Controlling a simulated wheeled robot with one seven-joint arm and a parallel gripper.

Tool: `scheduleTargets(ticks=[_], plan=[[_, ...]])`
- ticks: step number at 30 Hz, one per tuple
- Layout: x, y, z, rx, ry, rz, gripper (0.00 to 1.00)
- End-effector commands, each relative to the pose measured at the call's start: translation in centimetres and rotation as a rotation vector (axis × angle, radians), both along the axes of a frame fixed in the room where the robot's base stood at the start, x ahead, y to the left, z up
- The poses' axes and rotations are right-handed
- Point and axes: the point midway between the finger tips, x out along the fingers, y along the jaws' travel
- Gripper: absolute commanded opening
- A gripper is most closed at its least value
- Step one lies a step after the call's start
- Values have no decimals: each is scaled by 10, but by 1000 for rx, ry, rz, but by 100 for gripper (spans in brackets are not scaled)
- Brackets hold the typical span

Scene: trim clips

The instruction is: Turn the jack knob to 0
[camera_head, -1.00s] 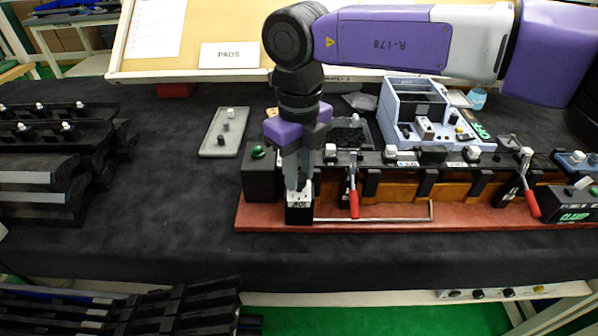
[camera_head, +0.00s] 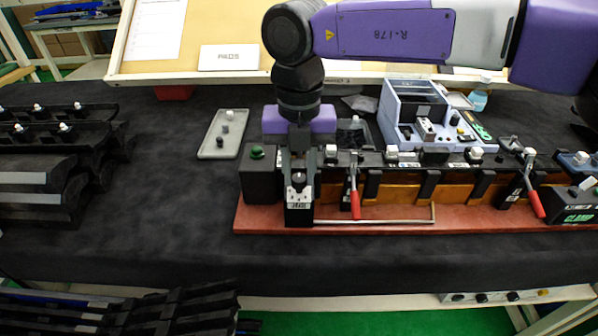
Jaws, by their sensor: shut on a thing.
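The jack box (camera_head: 299,214) is a small black block with a white label on top, at the left front of the red-brown base. Its dark knob (camera_head: 298,179) stands on top. My gripper (camera_head: 298,184) points down and is shut on the knob. The label is too small for me to read the dial marks, so I cannot tell the knob's setting.
A black box with a green button (camera_head: 257,152) stands just left of my gripper. A red-handled clamp (camera_head: 355,201) is close on the right, and a metal rod (camera_head: 385,221) runs along the base. A grey tray (camera_head: 211,150) lies behind left. The cloth in front is clear.

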Motion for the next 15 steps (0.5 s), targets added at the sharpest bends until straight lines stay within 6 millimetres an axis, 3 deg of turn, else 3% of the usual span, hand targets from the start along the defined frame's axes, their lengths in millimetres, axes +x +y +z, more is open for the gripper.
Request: scheduleTargets(ticks=[15], plan=[[0,0,1,0,0,-40,0]])
